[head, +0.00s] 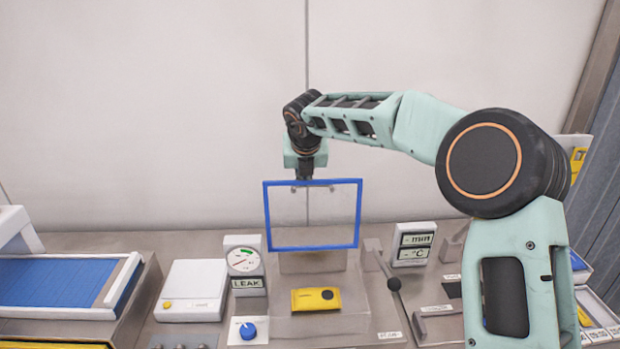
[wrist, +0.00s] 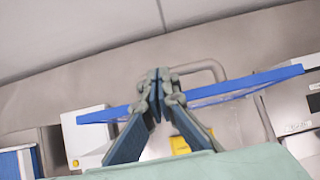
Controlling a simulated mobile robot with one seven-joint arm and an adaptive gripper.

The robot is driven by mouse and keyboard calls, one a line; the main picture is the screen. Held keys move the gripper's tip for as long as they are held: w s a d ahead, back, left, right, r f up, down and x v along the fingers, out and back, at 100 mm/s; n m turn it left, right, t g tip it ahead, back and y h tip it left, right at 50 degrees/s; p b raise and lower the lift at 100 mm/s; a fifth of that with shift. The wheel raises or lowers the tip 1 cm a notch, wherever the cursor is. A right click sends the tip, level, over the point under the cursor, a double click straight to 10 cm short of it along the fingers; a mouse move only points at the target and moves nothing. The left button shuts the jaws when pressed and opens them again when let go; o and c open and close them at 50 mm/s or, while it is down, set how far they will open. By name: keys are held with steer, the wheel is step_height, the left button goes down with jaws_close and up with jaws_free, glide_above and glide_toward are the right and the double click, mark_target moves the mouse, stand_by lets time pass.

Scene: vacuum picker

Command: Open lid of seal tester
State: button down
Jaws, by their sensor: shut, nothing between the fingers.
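The lid of the seal tester (head: 313,247) is a clear panel with a blue frame. It stands raised, nearly upright, above the back of the tester body (head: 348,317). A yellow pack (head: 316,299) with a dark spot lies in front of it. My gripper (head: 304,184) is at the lid's top edge, left of its middle; I cannot tell whether it touches. In the wrist view my gripper (wrist: 158,78) is shut with nothing between its fingers, and the blue lid frame (wrist: 245,88) runs across behind it. Part of the gripper is hidden in the head view.
A gauge with a LEAK sign (head: 245,264) stands left of the lid, beside a white scale (head: 191,290). A blue knob (head: 248,330) is in front. A blue conveyor (head: 55,282) is far left.

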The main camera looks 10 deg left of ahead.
steer(key=shift+w+a+f+g+p, duration=0.2)
steer(key=shift+w+a+g+p, duration=0.15)
steer(key=shift+w, duration=0.35)
